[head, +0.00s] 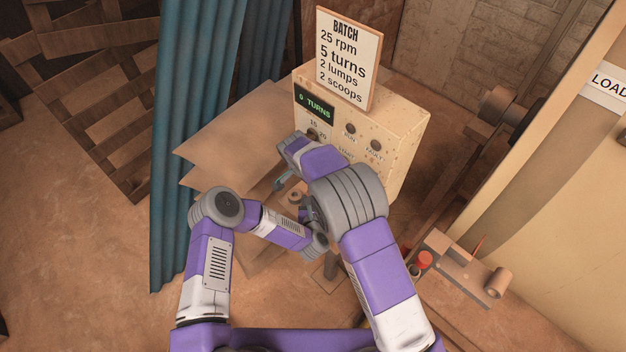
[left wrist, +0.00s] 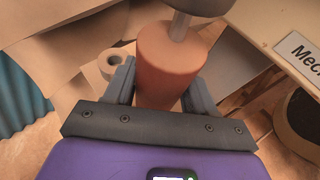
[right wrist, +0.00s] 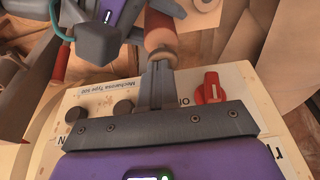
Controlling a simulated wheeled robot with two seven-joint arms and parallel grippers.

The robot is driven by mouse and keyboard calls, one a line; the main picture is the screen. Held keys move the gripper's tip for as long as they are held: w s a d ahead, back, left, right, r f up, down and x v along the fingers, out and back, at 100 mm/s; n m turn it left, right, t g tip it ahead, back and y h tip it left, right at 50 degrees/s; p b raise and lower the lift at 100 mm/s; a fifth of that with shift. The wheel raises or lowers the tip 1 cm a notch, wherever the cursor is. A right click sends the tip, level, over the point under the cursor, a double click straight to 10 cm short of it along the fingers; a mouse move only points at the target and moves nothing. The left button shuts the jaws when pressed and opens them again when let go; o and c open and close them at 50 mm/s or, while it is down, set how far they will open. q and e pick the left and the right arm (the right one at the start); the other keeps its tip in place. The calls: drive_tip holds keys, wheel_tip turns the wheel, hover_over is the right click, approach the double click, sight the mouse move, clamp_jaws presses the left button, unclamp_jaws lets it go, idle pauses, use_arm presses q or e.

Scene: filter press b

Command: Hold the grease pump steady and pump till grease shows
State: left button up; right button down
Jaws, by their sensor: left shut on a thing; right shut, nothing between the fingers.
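The grease pump (left wrist: 168,65) is an orange cylinder with a grey rod and a dark grey piece (left wrist: 200,6) at its top, cut off by the picture edge. My left gripper (left wrist: 157,88) is shut around the orange body, one finger on each side. An orange part (right wrist: 158,32) shows beyond my right gripper (right wrist: 158,75), beside my left wrist. My right gripper's fingers are together and empty; I cannot tell whether they touch the pump. In the head view my arms hide both grippers and most of the pump. I see no grease.
The control box (head: 405,130) stands close by, with a batch sign (head: 346,60) on top and a red knob (right wrist: 210,88). A blue curtain (head: 195,120) hangs at left. A cardboard sheet (head: 240,135) and a pale roll (left wrist: 110,65) lie nearby.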

drive_tip(key=shift+s+d+f, duration=0.1)
drive_tip(key=shift+f, duration=1)
drive_tip(key=shift+r, duration=0.1)
drive_tip(key=w+v, duration=0.1)
drive_tip(key=v, duration=1.3)
drive_tip(key=shift+d+r, duration=0.3)
drive_tip(key=shift+d, duration=0.05)
use_arm(q)
drive_tip(key=o, duration=1.4)
drive_tip(key=shift+o, duration=0.2)
